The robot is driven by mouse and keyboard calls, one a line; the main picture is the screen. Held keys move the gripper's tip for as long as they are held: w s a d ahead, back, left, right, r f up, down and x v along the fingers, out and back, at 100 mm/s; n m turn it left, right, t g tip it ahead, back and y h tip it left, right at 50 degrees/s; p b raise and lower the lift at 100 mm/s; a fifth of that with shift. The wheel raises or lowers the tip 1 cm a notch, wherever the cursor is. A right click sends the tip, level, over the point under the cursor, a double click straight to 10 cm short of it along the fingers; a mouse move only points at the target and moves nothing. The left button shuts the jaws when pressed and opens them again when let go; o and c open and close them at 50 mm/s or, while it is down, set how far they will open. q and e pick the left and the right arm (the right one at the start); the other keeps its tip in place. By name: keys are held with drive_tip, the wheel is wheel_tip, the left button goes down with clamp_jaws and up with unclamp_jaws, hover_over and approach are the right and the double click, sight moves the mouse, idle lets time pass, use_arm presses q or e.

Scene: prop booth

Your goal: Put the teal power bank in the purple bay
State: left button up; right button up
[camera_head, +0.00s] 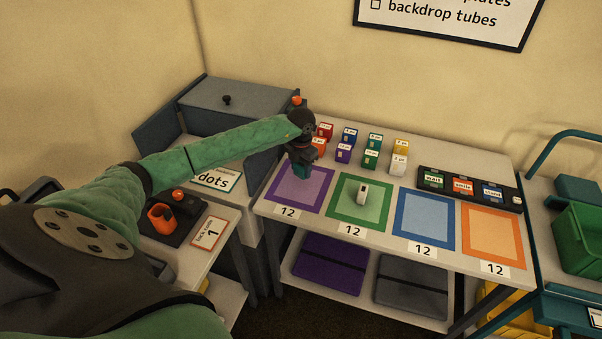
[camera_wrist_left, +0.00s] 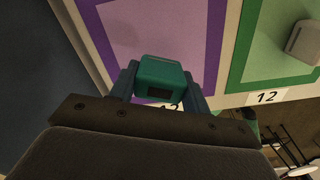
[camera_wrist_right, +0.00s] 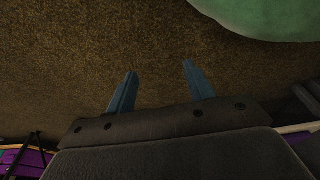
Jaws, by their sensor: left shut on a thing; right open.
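The teal power bank (camera_wrist_left: 162,72) is between the fingers of my left gripper (camera_wrist_left: 158,88), which is shut on it. In the head view the left gripper (camera_head: 301,165) is over the back right part of the purple bay (camera_head: 290,194), with the teal power bank (camera_head: 301,172) below it. I cannot tell whether the power bank touches the table. The purple bay also shows in the left wrist view (camera_wrist_left: 130,30). My right gripper (camera_wrist_right: 158,85) is open and empty in the right wrist view, with dark floor beyond it.
A white item (camera_head: 362,193) lies in the green bay (camera_head: 345,212), right of the purple one. The blue bay (camera_head: 424,230) and orange bay (camera_head: 492,238) are empty. Several small coloured boxes (camera_head: 374,143) stand behind the bays. A grey box (camera_head: 230,105) stands at the back left.

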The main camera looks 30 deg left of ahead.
sight(301, 175)
use_arm(q)
drive_tip(key=shift+f+p, duration=1.2)
drive_tip(key=shift+f, duration=0.8)
use_arm(e)
drive_tip(key=s, duration=0.1)
drive_tip(key=s+d+f, duration=0.1)
drive_tip(key=s, duration=0.1)
drive_tip(key=s+f, duration=0.1)
drive_tip(key=s, duration=0.1)
drive_tip(key=shift+d, duration=0.15)
use_arm(q)
drive_tip(key=shift+f, duration=0.1)
drive_tip(key=o, duration=1.1)
drive_tip(key=shift+c, duration=0.2)
use_arm(e)
drive_tip(key=shift+w+r, duration=0.15)
drive_tip(key=shift+w, duration=0.15)
